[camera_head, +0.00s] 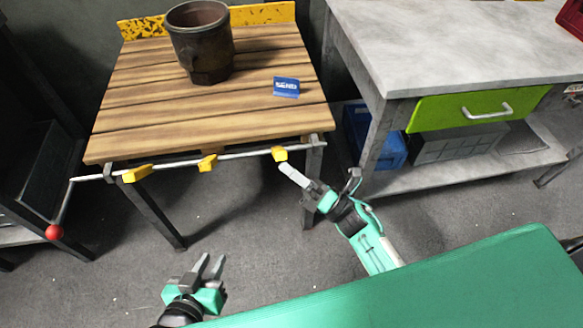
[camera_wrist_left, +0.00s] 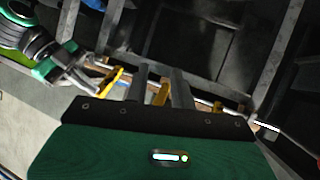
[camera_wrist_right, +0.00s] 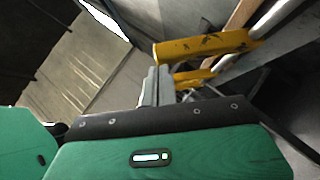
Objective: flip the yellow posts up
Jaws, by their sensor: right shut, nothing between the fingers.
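Three yellow posts sit along a metal rod at the front edge of a wooden-slat table: a left post (camera_head: 137,173), a middle post (camera_head: 208,163) and a right post (camera_head: 280,154). None of them rises above the tabletop. My right gripper (camera_head: 288,172) is shut and empty, its tips just below the right post; whether they touch is unclear. Yellow posts loom ahead in the right wrist view (camera_wrist_right: 205,45). My left gripper (camera_head: 212,260) is open and empty, low in front of the table and apart from the posts. The left wrist view shows a yellow post beyond its fingers (camera_wrist_left: 160,93).
The rod (camera_head: 90,178) ends at the left in a crank with a red ball (camera_head: 54,232). A grey workbench (camera_head: 450,40) with a green drawer (camera_head: 470,108) is at the right.

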